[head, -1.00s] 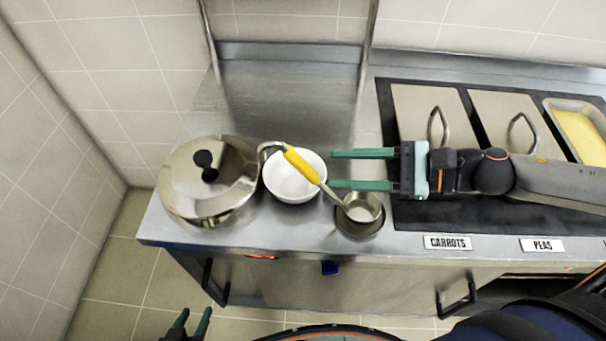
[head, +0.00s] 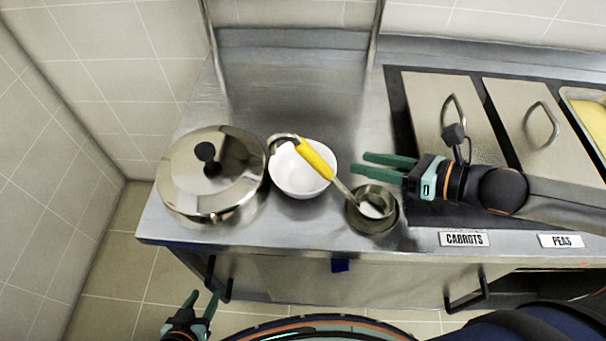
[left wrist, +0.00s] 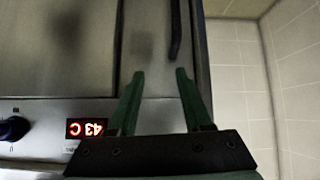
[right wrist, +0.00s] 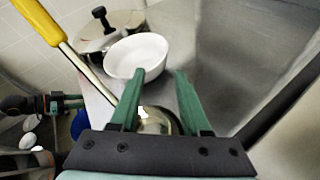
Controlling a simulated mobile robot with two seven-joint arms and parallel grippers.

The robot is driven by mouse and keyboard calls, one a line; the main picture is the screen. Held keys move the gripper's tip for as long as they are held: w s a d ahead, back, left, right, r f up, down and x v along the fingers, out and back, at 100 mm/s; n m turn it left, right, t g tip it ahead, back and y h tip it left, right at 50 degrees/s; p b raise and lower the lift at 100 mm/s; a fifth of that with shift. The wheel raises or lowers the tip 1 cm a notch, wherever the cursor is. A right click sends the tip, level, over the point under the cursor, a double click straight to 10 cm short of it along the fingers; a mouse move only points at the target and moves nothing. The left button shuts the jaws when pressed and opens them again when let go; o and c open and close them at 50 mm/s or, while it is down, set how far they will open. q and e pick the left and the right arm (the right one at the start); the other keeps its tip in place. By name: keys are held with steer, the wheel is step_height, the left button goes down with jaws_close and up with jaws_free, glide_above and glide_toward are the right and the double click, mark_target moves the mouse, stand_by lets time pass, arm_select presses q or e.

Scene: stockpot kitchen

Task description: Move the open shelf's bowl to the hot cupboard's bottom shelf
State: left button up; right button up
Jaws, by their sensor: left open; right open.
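A white bowl (head: 299,178) stands on the steel counter between a lidded stockpot and a small metal pot. It also shows in the right wrist view (right wrist: 124,56), beyond my fingers. My right gripper (head: 362,164) is open and empty, right of the bowl and above the counter. The hot cupboard (head: 300,280) is under the counter. A dark handle (left wrist: 175,32) and a red display reading 43 C (left wrist: 86,128) show on its front. My left gripper (head: 202,300) is open and empty in front of the cupboard's left handle (head: 212,278). The bottom shelf is hidden.
The lidded stockpot (head: 190,194) stands left of the bowl. A yellow-handled ladle (head: 316,158) leans from the small pot (head: 378,222) across the bowl's rim. Lidded pans (head: 455,115) fill the right side. The counter behind the bowl is clear.

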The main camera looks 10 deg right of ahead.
mark_target(324, 152)
steer(key=shift+x, duration=2.8)
steer(key=x, duration=0.3)
steer(key=shift+w, duration=0.55)
steer(key=shift+x, duration=0.75)
steer(key=shift+c, duration=0.4)
jaws_close()
steer(key=shift+f, duration=0.1)
